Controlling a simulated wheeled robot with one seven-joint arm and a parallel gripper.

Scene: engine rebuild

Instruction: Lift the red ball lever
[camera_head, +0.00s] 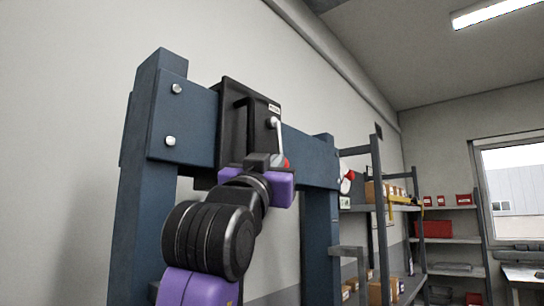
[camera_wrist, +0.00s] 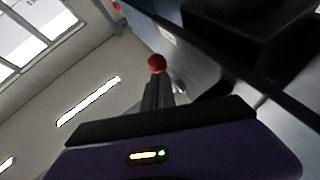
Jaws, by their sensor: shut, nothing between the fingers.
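The red ball (camera_head: 286,163) is on the lower end of a pale lever rod (camera_head: 277,138), which hangs down from a black box (camera_head: 234,128) on a blue steel frame. My gripper (camera_head: 276,160) is right beside the ball, at its left in the head view. In the wrist view the ball (camera_wrist: 156,62) sits just past the tips of my closed fingers (camera_wrist: 154,84). The fingers hold nothing. I cannot tell whether they touch the ball. My gripper and wrist hide the lower part of the box.
The blue frame has a left post (camera_head: 143,220), a right post (camera_head: 321,245) and a bolted crossbeam (camera_head: 307,158). Grey shelves (camera_head: 455,240) with boxes and red bins stand at the right, near a window (camera_head: 512,190). The space in front of the right end of the crossbeam looks clear.

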